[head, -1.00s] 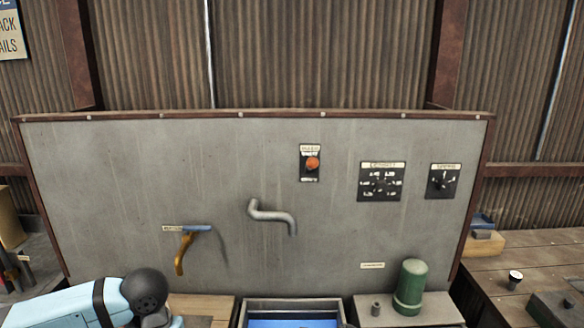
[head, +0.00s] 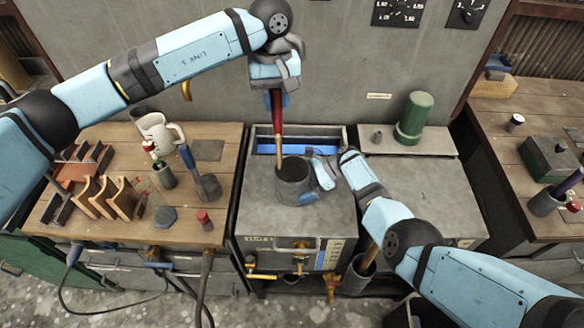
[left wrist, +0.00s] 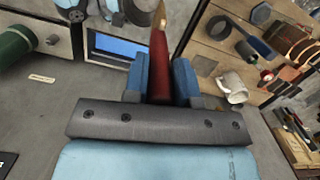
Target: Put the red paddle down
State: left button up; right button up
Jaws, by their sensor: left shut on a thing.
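The red paddle (head: 277,108) hangs nearly upright from my left gripper (head: 275,92), which is shut on its red end. Its wooden lower part points down toward a grey pot (head: 291,183) on the middle bench; I cannot tell whether its tip is inside the pot's mouth. In the left wrist view the paddle (left wrist: 159,70) stands between the two blue fingers of my left gripper (left wrist: 160,80). My right gripper (head: 318,172) is at the pot's right side; whether its fingers are closed on the pot is hidden.
A blue-filled basin (head: 268,149) lies behind the pot. A green cylinder (head: 414,118) stands to the right. The left bench holds a white jug (head: 158,131), wooden racks (head: 105,197) and a dark paddle (head: 205,180). A grey panel rises behind.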

aim_at(278, 130)
pick_arm(q)
jog(key=d+f, duration=0.3)
jog(key=f, duration=1.3)
jog(key=shift+w, duration=0.4)
jog(key=shift+f, duration=0.15)
jog(key=o, duration=0.9)
jog(key=r, duration=0.4)
jog(key=w+r, duration=0.1)
jog(key=r, duration=0.7)
jog(key=shift+w+a, duration=0.1)
jog(key=shift+w, duration=0.15)
